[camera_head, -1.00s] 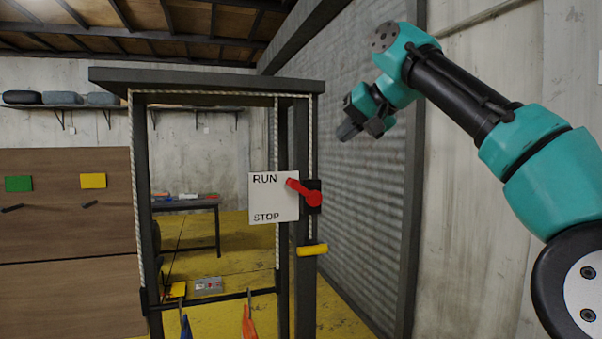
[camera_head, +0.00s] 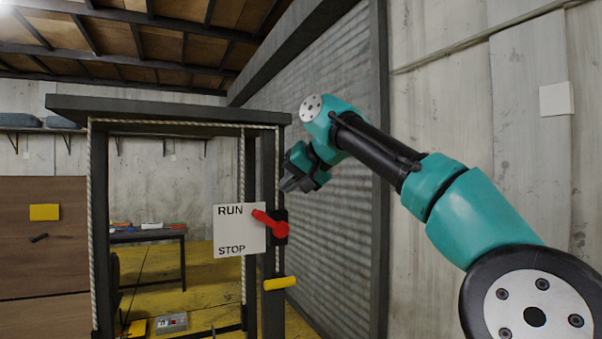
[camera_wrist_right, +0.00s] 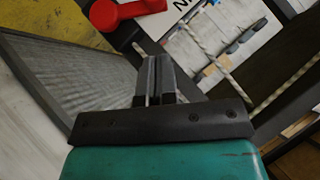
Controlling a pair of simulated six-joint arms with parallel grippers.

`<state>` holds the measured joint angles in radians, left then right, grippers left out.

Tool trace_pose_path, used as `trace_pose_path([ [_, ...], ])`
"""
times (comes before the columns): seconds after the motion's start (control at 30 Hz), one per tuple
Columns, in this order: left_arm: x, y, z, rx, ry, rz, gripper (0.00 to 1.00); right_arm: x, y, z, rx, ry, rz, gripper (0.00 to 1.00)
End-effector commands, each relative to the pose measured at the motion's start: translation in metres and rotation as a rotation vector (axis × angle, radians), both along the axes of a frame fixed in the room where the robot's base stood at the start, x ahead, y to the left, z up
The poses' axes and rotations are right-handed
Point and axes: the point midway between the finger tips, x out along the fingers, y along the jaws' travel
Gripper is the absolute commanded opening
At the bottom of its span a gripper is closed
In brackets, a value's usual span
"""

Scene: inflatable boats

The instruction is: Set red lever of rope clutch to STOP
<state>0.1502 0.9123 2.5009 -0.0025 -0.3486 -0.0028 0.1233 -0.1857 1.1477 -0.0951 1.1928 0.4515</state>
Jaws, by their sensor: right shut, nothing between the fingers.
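The red lever (camera_head: 268,221) of the rope clutch is on a dark post of the frame. Its arm points up and left, toward the word RUN on the white sign (camera_head: 240,230); STOP is printed lower on the sign. My right gripper (camera_head: 288,186) is above and slightly right of the lever, apart from it. In the right wrist view the gripper (camera_wrist_right: 154,62) is shut and empty, with the red lever (camera_wrist_right: 118,12) at the top left beyond the fingertips. My left gripper is not in view.
A yellow handle (camera_head: 280,283) sticks out of the post below the lever. Rope (camera_head: 242,180) runs along the dark frame. A corrugated grey wall panel (camera_head: 335,190) stands behind and right of the post. A table (camera_head: 148,236) stands behind the frame.

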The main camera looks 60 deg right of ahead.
Motion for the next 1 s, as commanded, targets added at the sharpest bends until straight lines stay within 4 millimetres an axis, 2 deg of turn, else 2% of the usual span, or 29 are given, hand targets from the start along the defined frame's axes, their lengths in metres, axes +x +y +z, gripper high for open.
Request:
trace_pose_path([
  [0.13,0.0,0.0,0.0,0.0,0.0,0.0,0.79,0.021,0.0,-0.016,0.001,0.002,0.0,0.0],
  [0.43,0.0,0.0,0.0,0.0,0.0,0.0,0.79,0.028,0.017,-0.04,0.0,0.001,0.002,0.0],
  [1.0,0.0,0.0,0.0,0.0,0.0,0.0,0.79,0.031,0.021,-0.046,-0.001,0.001,0.002,0.0],
])
